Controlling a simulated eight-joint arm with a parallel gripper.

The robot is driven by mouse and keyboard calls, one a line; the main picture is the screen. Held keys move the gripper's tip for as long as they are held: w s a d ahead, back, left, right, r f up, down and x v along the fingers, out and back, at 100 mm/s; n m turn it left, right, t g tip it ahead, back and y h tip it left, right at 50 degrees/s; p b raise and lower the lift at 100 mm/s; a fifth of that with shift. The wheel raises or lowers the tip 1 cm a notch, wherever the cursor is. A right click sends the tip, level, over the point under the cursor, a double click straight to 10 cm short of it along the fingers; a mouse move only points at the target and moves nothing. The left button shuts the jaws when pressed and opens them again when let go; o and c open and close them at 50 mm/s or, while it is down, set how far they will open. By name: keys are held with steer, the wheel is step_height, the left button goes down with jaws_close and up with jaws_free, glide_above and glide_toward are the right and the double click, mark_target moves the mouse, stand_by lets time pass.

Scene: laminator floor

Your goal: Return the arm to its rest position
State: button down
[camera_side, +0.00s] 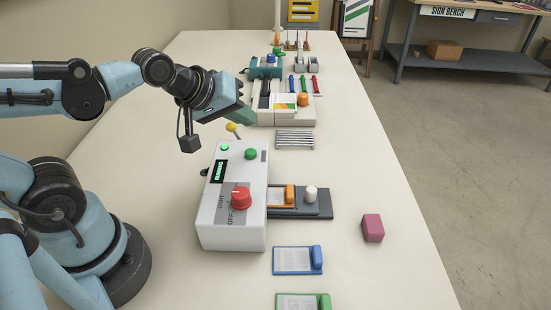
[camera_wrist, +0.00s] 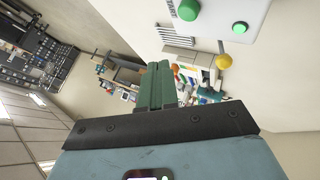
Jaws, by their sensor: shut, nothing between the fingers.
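My gripper (camera_side: 247,117) is in the upper middle of the side view, raised above the table, behind the white laminator box. Its green fingers are together and hold nothing. In the wrist view the shut fingers (camera_wrist: 160,84) point away over the table. My arm reaches in from the left and is bent at the elbow. The laminator (camera_side: 232,205) is a white box with a red knob, a green button and a lit green display. It stands in front of my gripper and apart from it. Part of the laminator also shows in the wrist view (camera_wrist: 212,15).
A yellow ball-topped lever (camera_side: 231,127) rises close below my gripper. An orange-handled card, a blue-handled card (camera_side: 292,261) and a pink block (camera_side: 372,228) lie nearer. The table's right side is mostly clear.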

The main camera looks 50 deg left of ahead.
steer(key=shift+r, duration=0.1)
stand_by(0.6)
steer(key=m, duration=0.2)
steer(key=s+f+m+g, duration=0.1)
steer(key=s+m, duration=0.1)
steer(key=m, duration=0.1)
steer(key=shift+s+a+f+m, duration=0.25)
steer(key=shift+a+m, duration=0.05)
steer(key=shift+a, duration=0.05)
steer(key=m, duration=0.1)
steer(key=s+m+g, duration=0.1)
steer(key=shift+s+a+f+m, duration=0.15)
steer(key=shift+s+f+m, duration=0.05)
steer(key=shift+f+m, duration=0.2)
stand_by(5.8)
